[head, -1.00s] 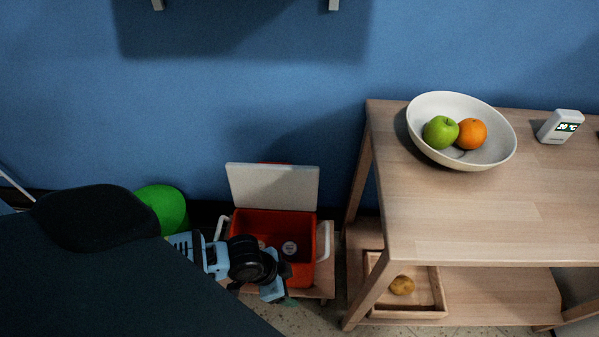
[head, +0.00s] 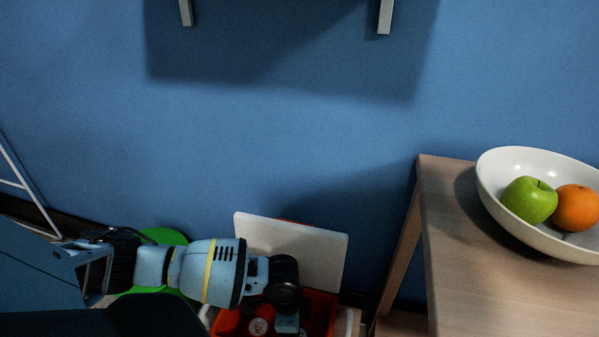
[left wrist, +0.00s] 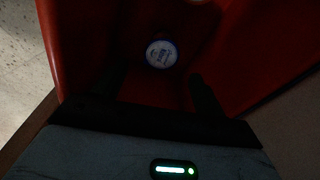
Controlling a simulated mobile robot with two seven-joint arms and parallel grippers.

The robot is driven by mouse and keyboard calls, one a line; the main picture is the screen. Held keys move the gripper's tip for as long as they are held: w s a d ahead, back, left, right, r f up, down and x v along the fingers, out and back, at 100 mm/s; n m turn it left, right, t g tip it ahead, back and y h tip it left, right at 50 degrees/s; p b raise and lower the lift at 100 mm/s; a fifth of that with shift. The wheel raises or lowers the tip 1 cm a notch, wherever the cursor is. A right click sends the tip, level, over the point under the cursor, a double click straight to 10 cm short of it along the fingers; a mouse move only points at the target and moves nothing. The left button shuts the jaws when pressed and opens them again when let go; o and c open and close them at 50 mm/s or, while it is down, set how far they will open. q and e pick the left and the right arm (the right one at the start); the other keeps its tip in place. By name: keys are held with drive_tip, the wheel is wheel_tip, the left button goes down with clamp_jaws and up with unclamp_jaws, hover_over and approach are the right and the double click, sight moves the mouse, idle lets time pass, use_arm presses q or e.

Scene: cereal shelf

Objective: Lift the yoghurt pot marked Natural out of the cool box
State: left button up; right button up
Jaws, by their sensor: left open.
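The red cool box (head: 319,312) stands on the floor against the wall, its white lid (head: 295,252) raised; only its upper part is in the head view. A pale round pot top (head: 258,327) shows inside it. My left gripper (left wrist: 156,84) is open and empty, pointing down into the box. In the left wrist view a pot with a white, blue-rimmed lid (left wrist: 161,54) lies ahead of the gap between the fingers, apart from both. Its lettering is too small and dark to read surely. A second pale pot (left wrist: 197,2) is cut off at the top edge. My right gripper is out of view.
The box's red wall (left wrist: 70,35) runs close to the left of the gripper. A wooden table (head: 470,290) with a white fruit bowl (head: 500,222) stands to the right. A green round object (head: 163,237) is behind my left arm.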

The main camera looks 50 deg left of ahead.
use_arm(q)
drive_tip(key=shift+w+d+f+b, duration=0.15)
drive_tip(key=shift+f+b, duration=0.55)
drive_tip(key=shift+f, duration=0.65)
drive_tip(key=shift+w+f+b, duration=0.2)
drive_tip(key=shift+f+b, duration=1.55)
drive_tip(key=shift+f, duration=0.85)
drive_tip(key=shift+r, duration=0.1)
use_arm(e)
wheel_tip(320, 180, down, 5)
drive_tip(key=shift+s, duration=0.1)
use_arm(q)
drive_tip(key=c, duration=1)
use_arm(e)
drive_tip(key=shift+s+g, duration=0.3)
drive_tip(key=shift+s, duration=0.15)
